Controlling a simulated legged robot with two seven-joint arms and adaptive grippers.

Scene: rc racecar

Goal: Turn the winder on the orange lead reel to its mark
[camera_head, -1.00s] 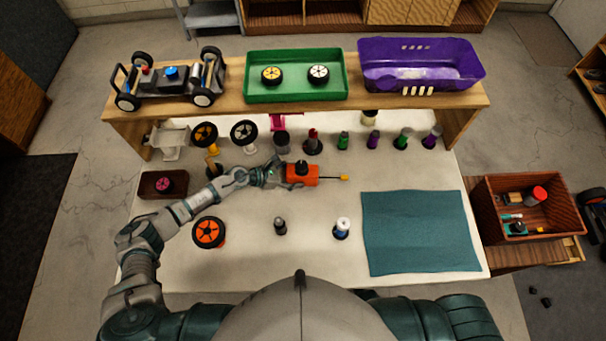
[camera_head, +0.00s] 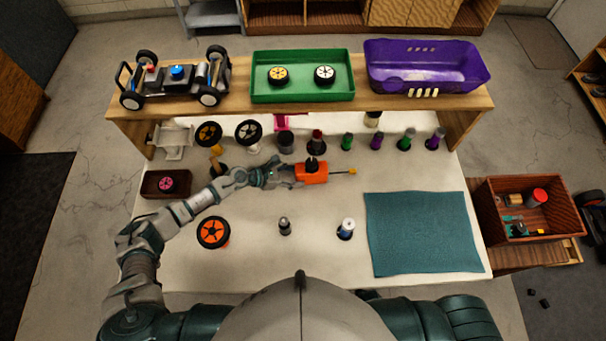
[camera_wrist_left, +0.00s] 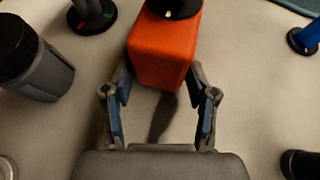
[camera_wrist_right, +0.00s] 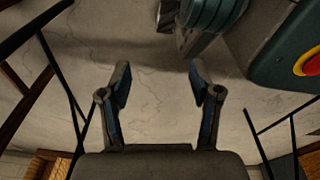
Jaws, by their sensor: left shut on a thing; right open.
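The orange lead reel (camera_head: 314,174) is a box at the middle of the white table. Its black winder knob (camera_head: 312,163) is on top, and a thin lead with a yellow tip (camera_head: 352,171) extends to the right. My left gripper (camera_head: 288,173) is shut on the reel's left end. In the left wrist view the orange reel (camera_wrist_left: 162,60) sits between the fingertips, and the winder (camera_wrist_left: 172,8) shows a small white mark, partly cut off by the frame. The reel's own mark is not discernible. My right gripper (camera_wrist_right: 160,82) is open and empty, away from the reel.
Behind are upright bottles and wheels on stands under a wooden shelf (camera_head: 230,108) with a car chassis, green tray (camera_head: 302,96) and purple body. A teal mat (camera_head: 424,234) lies right. An orange wheel (camera_head: 213,232) and two small items stand in front.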

